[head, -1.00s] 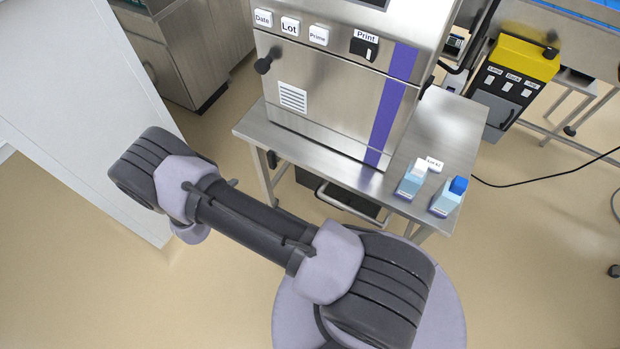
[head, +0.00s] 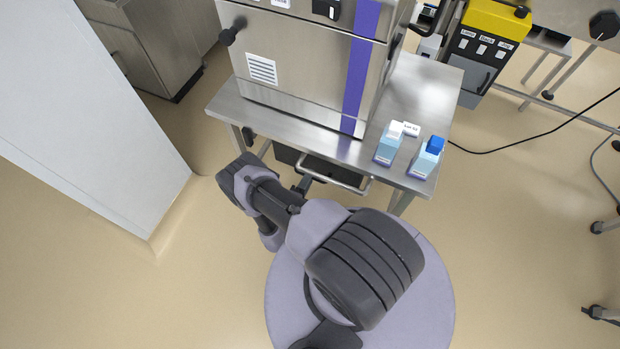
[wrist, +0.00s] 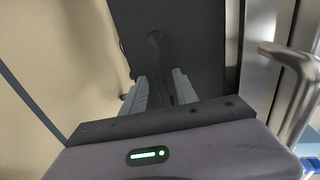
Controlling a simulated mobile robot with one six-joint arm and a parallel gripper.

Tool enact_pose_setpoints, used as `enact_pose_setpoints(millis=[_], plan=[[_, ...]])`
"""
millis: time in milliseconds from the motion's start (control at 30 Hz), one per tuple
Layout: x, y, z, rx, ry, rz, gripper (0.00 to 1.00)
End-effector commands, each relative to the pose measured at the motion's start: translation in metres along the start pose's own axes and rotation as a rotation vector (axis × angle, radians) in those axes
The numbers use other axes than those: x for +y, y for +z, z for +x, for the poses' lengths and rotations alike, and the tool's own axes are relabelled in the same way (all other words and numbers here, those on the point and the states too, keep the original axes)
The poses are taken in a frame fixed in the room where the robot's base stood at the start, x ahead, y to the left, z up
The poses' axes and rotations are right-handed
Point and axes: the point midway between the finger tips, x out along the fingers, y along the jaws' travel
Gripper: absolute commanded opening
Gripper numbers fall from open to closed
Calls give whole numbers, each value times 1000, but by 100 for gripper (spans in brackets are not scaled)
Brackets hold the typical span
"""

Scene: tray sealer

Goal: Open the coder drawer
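The coder (head: 300,75) is a steel cabinet with a purple stripe on a steel table in the head view. Below the tabletop is a dark drawer-like box (head: 286,154) with a pale metal bar (head: 343,184) in front. My gripper is mostly hidden behind my arm in the head view. In the wrist view its two grey fingers (wrist: 160,92) are apart, facing a dark panel (wrist: 195,40). A dark curved piece (wrist: 155,48) shows between and beyond them; I cannot tell whether they touch it. A shiny metal bar (wrist: 292,62) stands to the right.
Two blue-and-white bottles (head: 389,146) (head: 427,157) stand near the table's (head: 425,85) right front corner. A white wall or panel (head: 90,120) is at left. A yellow-topped unit (head: 495,22) is at back right.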

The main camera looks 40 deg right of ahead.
Motion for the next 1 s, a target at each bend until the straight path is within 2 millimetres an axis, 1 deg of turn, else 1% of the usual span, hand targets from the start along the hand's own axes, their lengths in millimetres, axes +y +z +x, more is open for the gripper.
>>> enact_pose_setpoints(millis=[33,167,467,500,667,1000], plan=[[2,0,8,2,0,1,36],[0,0,19,1,0,1,36],[-1,1,22,-2,0,0,36],[-1,1,22,-2,0,0,32],[-1,1,22,-2,0,0,0],[-1,1,22,-1,0,0,0]])
